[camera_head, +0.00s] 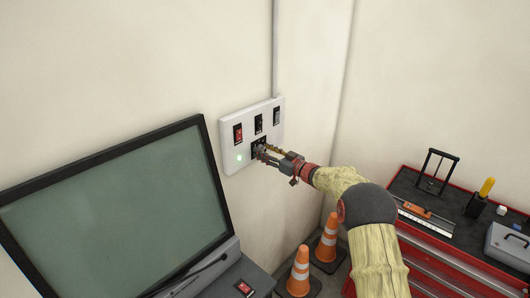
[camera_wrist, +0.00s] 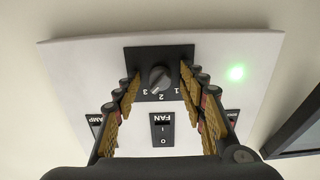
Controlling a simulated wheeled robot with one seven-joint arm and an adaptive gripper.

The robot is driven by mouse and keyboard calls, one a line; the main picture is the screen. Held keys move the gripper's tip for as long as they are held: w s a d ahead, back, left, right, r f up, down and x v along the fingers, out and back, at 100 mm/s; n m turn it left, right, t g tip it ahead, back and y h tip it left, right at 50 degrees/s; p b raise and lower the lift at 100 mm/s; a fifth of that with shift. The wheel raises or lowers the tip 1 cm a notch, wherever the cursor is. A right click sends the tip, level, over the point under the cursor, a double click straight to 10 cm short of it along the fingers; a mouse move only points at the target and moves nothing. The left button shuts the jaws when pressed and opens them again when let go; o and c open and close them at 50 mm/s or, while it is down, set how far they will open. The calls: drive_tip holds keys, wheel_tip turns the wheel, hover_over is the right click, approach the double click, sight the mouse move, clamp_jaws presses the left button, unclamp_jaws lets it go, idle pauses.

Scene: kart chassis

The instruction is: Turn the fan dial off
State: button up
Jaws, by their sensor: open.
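The fan dial (camera_wrist: 158,79) is a dark round knob on a black plate, marked 1, 2 and 3, in the wrist view. I cannot tell surely which mark its pointer faces. My gripper (camera_wrist: 160,88) is open, with one finger on each side of the dial and a gap to the knob on both sides. In the head view my gripper (camera_head: 263,150) reaches the white wall panel (camera_head: 229,162) and mostly hides the dial. The black FAN switch (camera_wrist: 162,130) shows between the fingers in the wrist view. A green light (camera_wrist: 236,73) glows on the panel.
A red switch (camera_head: 238,133) and a grey switch (camera_head: 276,116) flank the fan switch. A large screen (camera_head: 120,205) stands to the left below the panel. Traffic cones (camera_head: 300,272) and a red tool cabinet (camera_head: 440,255) are to the right.

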drive_tip(key=shift+c, duration=0.6)
clamp_jaws()
drive_tip(key=shift+f+n, duration=0.1)
drive_tip(key=shift+n, duration=0.2)
drive_tip(key=shift+f+n+b, duration=0.1)
drive_tip(key=shift+n+b, duration=9.95)
drive_tip(key=shift+n, duration=2.95)
